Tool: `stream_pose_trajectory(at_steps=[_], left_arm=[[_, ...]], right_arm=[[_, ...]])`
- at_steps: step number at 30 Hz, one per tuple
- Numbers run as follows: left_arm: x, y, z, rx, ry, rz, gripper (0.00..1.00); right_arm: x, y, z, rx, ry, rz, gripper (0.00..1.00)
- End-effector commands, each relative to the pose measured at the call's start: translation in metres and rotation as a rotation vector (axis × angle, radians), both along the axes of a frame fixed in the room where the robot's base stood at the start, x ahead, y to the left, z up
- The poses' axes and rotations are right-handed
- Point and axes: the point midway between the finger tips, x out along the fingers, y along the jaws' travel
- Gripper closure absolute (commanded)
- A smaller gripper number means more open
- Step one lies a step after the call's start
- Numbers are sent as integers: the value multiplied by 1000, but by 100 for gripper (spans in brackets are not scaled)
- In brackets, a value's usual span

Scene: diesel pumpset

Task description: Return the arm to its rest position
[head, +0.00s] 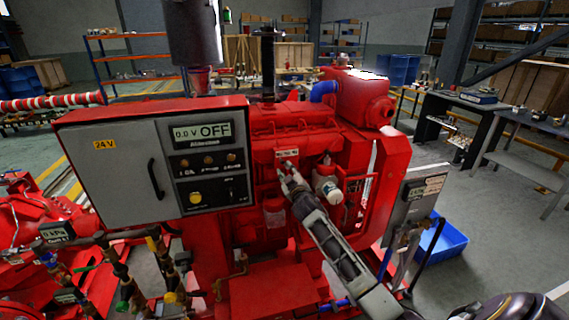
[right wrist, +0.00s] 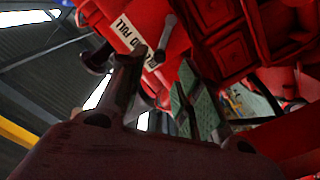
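My right arm comes in from the lower right in the head view. Its gripper (head: 287,172) is in front of the red engine (head: 285,125), just below a small white label and left of a white-capped filter (head: 327,186). In the right wrist view a dark finger (right wrist: 125,85) rises near a red part with a white label (right wrist: 135,38) and a small grey lever (right wrist: 165,40). I cannot tell whether the finger touches the lever, or how far apart the fingers are. I see no object held. My left gripper is not in view.
A grey control cabinet (head: 120,165) reading "0.0 V OFF" stands left of the gripper. Pipes and valves (head: 125,280) fill the lower left. A grey box on a stand (head: 414,205) and a blue bin (head: 447,240) are to the right. Open floor lies beyond them.

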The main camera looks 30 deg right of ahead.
Motion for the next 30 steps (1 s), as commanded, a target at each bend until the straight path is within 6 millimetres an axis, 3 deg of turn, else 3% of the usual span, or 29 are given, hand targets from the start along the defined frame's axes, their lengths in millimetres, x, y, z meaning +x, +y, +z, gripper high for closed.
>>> stream_pose_trajectory(at_steps=[12,16,23,30], left_arm=[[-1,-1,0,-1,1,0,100],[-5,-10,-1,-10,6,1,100],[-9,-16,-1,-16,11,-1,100],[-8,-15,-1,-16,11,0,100]], right_arm=[[0,0,0,0,0,0,66],[-11,7,-14,25,36,-9,66],[-50,29,-59,110,164,-39,66],[-108,59,-109,215,341,-70,66]])
